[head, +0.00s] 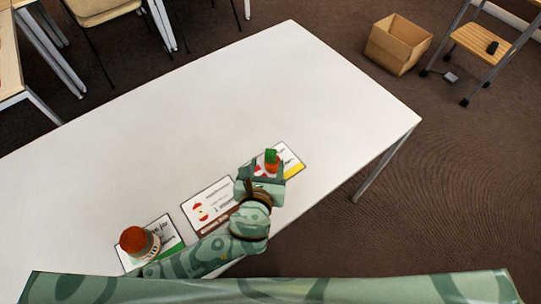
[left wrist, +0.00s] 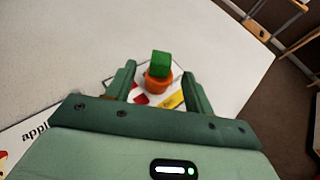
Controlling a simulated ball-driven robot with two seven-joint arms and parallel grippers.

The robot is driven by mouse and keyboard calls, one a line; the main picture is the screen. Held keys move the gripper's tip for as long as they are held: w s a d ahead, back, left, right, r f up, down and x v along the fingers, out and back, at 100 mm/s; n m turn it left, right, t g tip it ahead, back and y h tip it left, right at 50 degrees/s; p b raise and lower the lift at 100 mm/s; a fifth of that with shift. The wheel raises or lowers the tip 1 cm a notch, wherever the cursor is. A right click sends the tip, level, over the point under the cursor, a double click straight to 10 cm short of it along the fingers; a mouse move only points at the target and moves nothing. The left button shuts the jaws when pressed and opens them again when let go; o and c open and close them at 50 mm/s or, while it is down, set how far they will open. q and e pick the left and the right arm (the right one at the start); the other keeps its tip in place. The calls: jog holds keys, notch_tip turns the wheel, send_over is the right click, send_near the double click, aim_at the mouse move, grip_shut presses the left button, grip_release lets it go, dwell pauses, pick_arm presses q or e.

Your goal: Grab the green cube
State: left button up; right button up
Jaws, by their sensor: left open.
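The green cube (head: 271,155) sits on top of a small orange pot-like object (head: 272,167), which stands on a card with a yellow edge. In the left wrist view the cube (left wrist: 161,63) and the orange object (left wrist: 158,82) show between the fingers. My left gripper (head: 263,172) is open, its fingers apart on either side; in the left wrist view the gripper (left wrist: 159,74) points at them. I cannot tell whether a finger touches anything. My right gripper is not in view.
The white table (head: 230,100) is clear beyond the cards. A card with an apple picture (head: 206,205) lies left of the gripper. A jar with a reddish-brown top (head: 134,239) stands on a green-edged card. A cardboard box (head: 397,45) is on the floor.

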aim_at(270, 157)
pick_arm(q)
jog(key=b+x, duration=0.2)
jog(key=x, duration=0.4)
jog(key=shift+w+d+b, duration=0.1)
jog(key=shift+w+b, duration=0.15)
jog(key=shift+b, duration=0.05)
jog(key=shift+r, duration=0.1)
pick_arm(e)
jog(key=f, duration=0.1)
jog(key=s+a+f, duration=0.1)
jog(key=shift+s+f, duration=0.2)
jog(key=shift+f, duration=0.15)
pick_arm(q)
jog(key=shift+s, duration=0.1)
jog(key=shift+c, duration=0.3)
jog(key=c, duration=1)
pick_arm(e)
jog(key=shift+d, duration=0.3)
